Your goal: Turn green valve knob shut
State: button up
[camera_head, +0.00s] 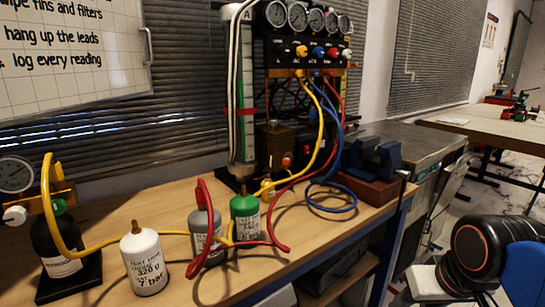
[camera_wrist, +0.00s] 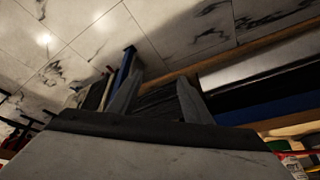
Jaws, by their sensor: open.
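A small green knob (camera_head: 59,206) sits on top of the black bottle (camera_head: 62,243) at the far left of the bench in the head view. A yellow hose and a brass fitting with a gauge partly cover it. I cannot tell how far it is turned. My gripper (camera_wrist: 157,85) shows in the wrist view with its two dark fingers apart and nothing visible between them. It points toward the marbled floor and a bench edge, away from the knob. The gripper itself is not visible in the head view.
A white bottle (camera_head: 145,262), a grey bottle (camera_head: 205,238) and a green bottle (camera_head: 245,217) stand on the wooden bench (camera_head: 115,210) among looping hoses. The gauge panel (camera_head: 308,52) and a blue vise (camera_head: 375,155) stand further right. My arm shows at lower right.

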aim_at(59, 206)
jog(key=u, duration=1.65)
